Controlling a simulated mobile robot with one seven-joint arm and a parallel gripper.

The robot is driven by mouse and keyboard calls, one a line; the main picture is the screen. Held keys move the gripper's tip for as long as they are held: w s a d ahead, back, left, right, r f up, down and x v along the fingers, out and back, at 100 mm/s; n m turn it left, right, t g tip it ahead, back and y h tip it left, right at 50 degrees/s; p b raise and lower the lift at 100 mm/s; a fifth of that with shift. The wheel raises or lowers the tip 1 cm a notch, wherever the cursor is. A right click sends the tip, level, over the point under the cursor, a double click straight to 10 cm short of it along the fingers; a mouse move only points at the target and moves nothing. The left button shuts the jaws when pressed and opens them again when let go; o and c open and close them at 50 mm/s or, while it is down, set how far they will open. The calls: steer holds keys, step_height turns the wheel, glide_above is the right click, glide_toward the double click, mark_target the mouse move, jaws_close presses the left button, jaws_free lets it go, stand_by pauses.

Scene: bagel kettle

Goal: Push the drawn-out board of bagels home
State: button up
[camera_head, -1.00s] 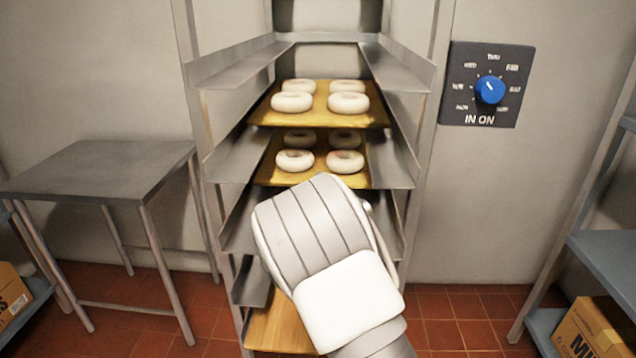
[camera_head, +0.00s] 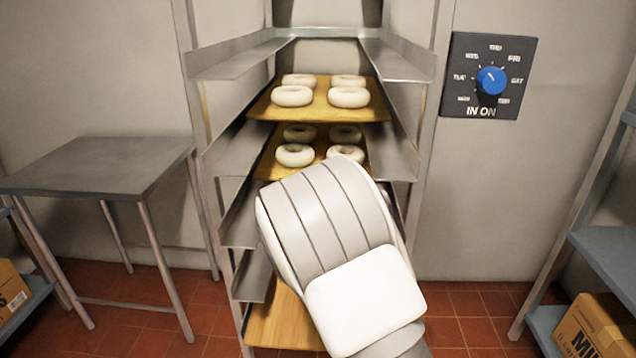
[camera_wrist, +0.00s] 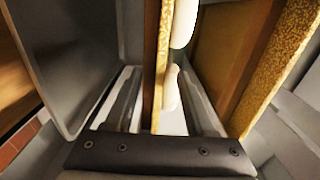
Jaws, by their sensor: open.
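A tall metal rack holds wooden boards on side runners. The top board (camera_head: 320,108) carries several white bagels (camera_head: 348,97). The board below it (camera_head: 268,170) also carries several bagels (camera_head: 294,155); my pale wrist covers part of its front. A bare-looking lower board (camera_head: 283,322) is partly hidden by my arm. In the head view my fingers are hidden behind my wrist. In the wrist view my gripper (camera_wrist: 158,78) is open, with a board edge (camera_wrist: 152,85) and white bagels (camera_wrist: 181,25) showing between the fingers. I cannot tell whether a finger touches it. Another board (camera_wrist: 275,70) stands to the right.
The rack's metal runners (camera_head: 232,150) flank the boards closely. A metal table (camera_head: 95,165) stands at the left. A blue dial (camera_head: 491,80) is on the wall at the right. Blue shelving (camera_head: 610,250) and a cardboard box (camera_head: 597,328) stand at the far right. The tiled floor between is clear.

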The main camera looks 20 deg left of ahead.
steer(key=shift+s+d+b, duration=0.2)
steer(key=shift+s+b, duration=0.15)
steer(key=shift+s, duration=0.7)
steer(key=shift+s+d+b, duration=0.2)
steer(key=shift+s+b, duration=0.15)
steer(key=shift+s, duration=0.65)
steer(key=shift+s, duration=0.1)
